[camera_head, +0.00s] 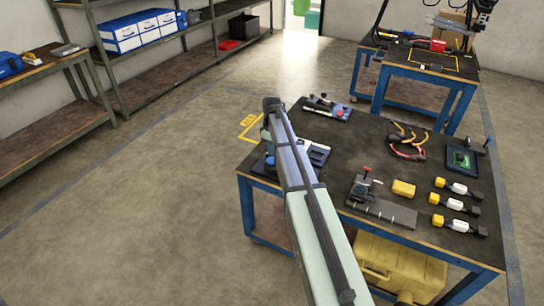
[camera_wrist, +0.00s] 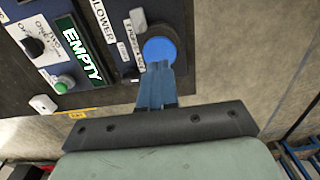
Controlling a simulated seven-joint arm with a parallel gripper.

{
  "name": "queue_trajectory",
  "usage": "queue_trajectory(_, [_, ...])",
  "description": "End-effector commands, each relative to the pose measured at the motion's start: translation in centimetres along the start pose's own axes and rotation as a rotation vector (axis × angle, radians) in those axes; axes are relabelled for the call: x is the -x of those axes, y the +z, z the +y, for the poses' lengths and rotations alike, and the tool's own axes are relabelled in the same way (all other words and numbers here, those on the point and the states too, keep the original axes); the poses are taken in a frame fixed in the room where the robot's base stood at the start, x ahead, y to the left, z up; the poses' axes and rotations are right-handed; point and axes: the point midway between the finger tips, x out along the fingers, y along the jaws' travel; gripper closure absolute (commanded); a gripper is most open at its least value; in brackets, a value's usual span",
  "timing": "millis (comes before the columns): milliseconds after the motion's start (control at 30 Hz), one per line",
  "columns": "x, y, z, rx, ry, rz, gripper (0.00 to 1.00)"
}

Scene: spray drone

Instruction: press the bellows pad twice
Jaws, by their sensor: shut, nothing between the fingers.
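The bellows pad (camera_wrist: 160,50) is a round blue disc at the edge of a dark blue control panel (camera_wrist: 112,80) in the wrist view. My gripper (camera_wrist: 158,66) is shut and empty. Its blue-grey fingertips overlap the near side of the pad in the picture; I cannot tell if they touch it. A green display (camera_wrist: 83,40) beside the pad reads "EMPTY", and a white label reads "BLOWER". In the head view, my arm hides much of the panel (camera_head: 318,153), and the fingertips cannot be made out.
A black knob (camera_wrist: 34,47) and a green button (camera_wrist: 64,84) sit on the panel's left part. The dark workbench (camera_head: 350,150) also carries a clamp fixture (camera_head: 365,185), a yellow block (camera_head: 403,188), cables (camera_head: 407,145) and several yellow-capped parts. Open floor lies left of it.

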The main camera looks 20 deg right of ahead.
Motion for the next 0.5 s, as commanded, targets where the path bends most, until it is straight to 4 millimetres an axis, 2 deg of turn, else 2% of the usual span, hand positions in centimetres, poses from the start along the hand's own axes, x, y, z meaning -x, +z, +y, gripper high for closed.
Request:
queue_trajectory(200, [4.2,-0.1,0.1,0.000,0.003,0.002,1.00])
queue_trajectory(500, [7.9,0.0,0.1,0.000,0.001,0.001,1.00])
